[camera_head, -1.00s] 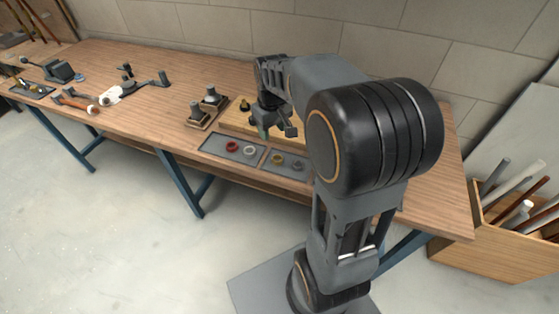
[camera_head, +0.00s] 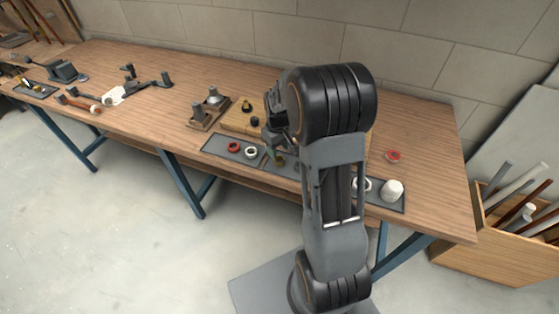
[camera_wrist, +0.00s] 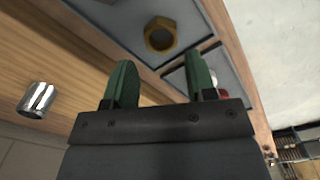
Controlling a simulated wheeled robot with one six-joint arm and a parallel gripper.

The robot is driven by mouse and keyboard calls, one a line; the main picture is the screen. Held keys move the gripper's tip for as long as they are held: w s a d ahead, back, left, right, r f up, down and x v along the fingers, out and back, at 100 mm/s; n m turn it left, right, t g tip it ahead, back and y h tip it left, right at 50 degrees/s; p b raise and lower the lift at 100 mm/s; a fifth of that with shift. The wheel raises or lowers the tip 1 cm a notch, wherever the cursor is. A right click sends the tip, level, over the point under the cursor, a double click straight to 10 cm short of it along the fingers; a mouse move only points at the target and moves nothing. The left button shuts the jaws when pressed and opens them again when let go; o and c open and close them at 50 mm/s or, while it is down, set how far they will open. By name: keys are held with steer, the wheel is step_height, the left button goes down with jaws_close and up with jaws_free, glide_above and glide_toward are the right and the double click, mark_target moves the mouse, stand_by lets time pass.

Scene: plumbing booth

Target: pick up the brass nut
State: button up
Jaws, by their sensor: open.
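The brass nut (camera_wrist: 160,36) lies in a dark tray (camera_wrist: 203,27) in the upper middle of the wrist view. It looks like a hexagonal ring with a dark hole. In the head view the nut (camera_head: 280,161) shows just beside my fingertips. My gripper (camera_wrist: 161,65) has its two green fingers apart with nothing between them. The nut lies beyond the fingertips in the wrist view, roughly in line with the gap. In the head view my gripper (camera_head: 270,150) hangs over the tray area, and my arm hides part of the trays to the right.
A red ring (camera_head: 233,147) and a white ring (camera_head: 251,152) lie in the tray to the left. A wooden board (camera_head: 240,118) with dark fittings stands behind. A white cylinder (camera_head: 392,190) stands at the right. A chrome cylinder (camera_wrist: 37,99) shows in the wrist view.

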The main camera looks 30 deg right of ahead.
mark_target(278, 162)
steer(key=shift+a+f+p, duration=0.1)
steer(key=shift+f+p, duration=0.2)
steer(key=shift+f, duration=2.05)
steer(key=c, duration=0.7)
steer(key=shift+r, duration=0.1)
